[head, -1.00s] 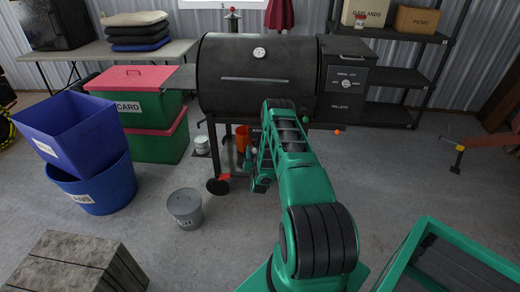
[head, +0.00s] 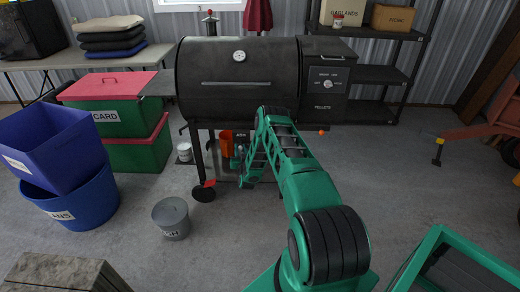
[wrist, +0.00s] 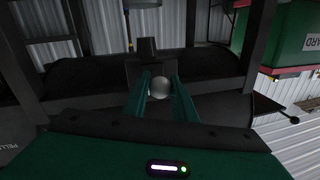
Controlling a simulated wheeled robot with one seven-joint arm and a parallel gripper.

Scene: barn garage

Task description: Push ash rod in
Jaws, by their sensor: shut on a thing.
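The smoker grill (head: 237,95) is a black barrel on legs with an ASH label (head: 241,134) under its body. The ash rod shows in the wrist view as a round grey knob (wrist: 160,86) in front of a dark block (wrist: 148,50). My gripper (wrist: 158,92) has its two green fingers on either side of the knob, shut on it. In the head view my gripper (head: 240,168) is under the barrel, small and partly covered by my arm. The rod's shaft is hidden, so its depth cannot be told.
An orange bucket (head: 226,143) hangs under the grill beside my gripper. A grey ash can (head: 171,219) stands on the floor at front left. Blue tubs (head: 78,187) and green boxes (head: 138,155) stand farther left.

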